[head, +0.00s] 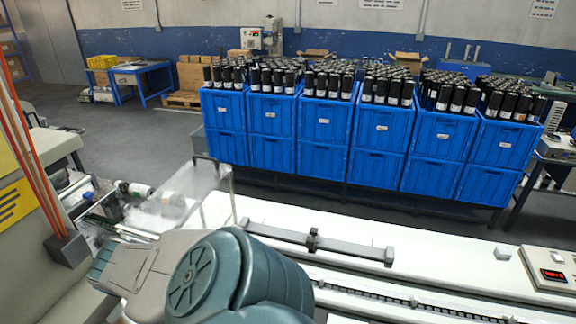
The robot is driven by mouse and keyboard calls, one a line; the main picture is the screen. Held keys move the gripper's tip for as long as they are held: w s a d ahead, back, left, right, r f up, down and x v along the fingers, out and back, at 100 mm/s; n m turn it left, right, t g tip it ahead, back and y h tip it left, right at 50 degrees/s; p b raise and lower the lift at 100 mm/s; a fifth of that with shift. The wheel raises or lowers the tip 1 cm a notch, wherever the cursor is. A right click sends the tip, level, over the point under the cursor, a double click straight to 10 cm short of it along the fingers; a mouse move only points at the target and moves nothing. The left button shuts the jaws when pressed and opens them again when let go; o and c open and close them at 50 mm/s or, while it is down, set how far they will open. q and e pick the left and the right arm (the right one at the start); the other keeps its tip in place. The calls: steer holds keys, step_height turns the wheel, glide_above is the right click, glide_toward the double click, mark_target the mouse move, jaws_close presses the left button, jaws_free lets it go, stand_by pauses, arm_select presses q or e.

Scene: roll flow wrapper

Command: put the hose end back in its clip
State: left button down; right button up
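I cannot make out the loose hose end or its clip in the head view. Thin orange-red lines (30,140), which may be hoses or cables, run down the left side to a small grey block (67,247) beside the yellow-marked machine panel. A teal and grey arm of mine fills the bottom middle and reaches left over the machine. I cannot tell which arm it is. Its forward part covers some of the machine's lower left. Neither gripper's fingers can be seen.
A long white machine bed (400,250) with a grey rail (310,241) runs to the right, ending at a red-lit control box (553,273). Clear film and rollers (137,189) lie at left. Blue crates (325,121) full of black-capped cylinders stand behind.

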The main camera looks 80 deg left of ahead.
arm_select(q)
steer(key=shift+f+b, duration=0.45)
steer(key=c, duration=1.2)
jaws_free()
steer(key=shift+r, duration=0.1)
steer(key=shift+c, duration=0.2)
steer(key=shift+r, duration=0.1)
step_height(320, 180, up, 9)
steer(key=shift+r+p, duration=0.1)
steer(key=shift+p, duration=0.65)
steer(key=shift+r, duration=0.7)
